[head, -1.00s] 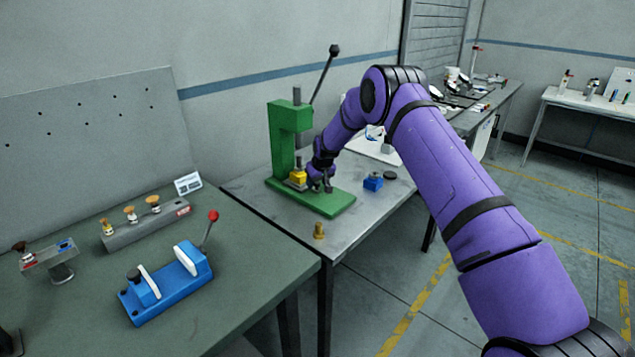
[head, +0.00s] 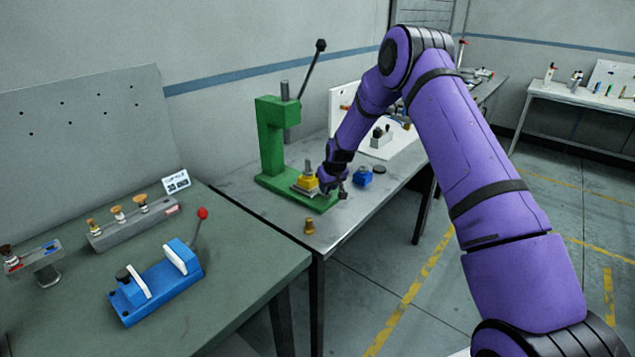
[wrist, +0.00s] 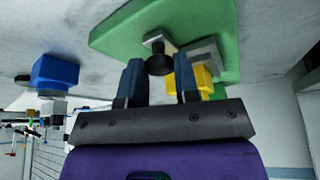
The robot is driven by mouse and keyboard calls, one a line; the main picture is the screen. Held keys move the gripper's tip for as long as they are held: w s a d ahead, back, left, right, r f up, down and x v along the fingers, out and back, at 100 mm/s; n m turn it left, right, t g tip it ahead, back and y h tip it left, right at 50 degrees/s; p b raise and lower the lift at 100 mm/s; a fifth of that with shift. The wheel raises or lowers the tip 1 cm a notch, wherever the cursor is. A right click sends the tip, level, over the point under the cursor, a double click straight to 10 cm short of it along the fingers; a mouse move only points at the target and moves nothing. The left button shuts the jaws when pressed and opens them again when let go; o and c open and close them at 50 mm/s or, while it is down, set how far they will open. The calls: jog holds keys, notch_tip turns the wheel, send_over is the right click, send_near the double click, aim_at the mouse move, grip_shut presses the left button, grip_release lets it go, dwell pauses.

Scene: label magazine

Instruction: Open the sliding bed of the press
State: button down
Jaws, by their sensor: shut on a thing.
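The green press (head: 268,140) stands on the grey table, its lever raised. Its sliding bed, a grey plate (wrist: 207,52) carrying a yellow block (head: 307,182), sits on the green base, out in front of the column and clear of the ram (head: 291,135). The yellow block also shows in the wrist view (wrist: 203,80). A black knob (wrist: 160,65) on a grey bracket belongs to the bed. My gripper (head: 337,191) is at the bed's front right side, its fingers shut on the knob. In the head view my gripper hides the knob.
A blue block (head: 363,177) and a dark disc (head: 379,169) lie right of the press. A brass piece (head: 309,226) stands near the table's front edge. A blue fixture with a red-knobbed lever (head: 160,285) is on the green table.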

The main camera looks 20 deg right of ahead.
jog(key=shift+s+d, duration=0.2)
jog(key=shift+s, duration=0.15)
jog(key=c, duration=0.8)
grip_release()
jog(key=shift+c, duration=0.2)
jog(key=shift+r, duration=0.1)
jog(key=v, duration=1)
jog(key=shift+r, duration=0.25)
jog(key=shift+s, duration=0.15)
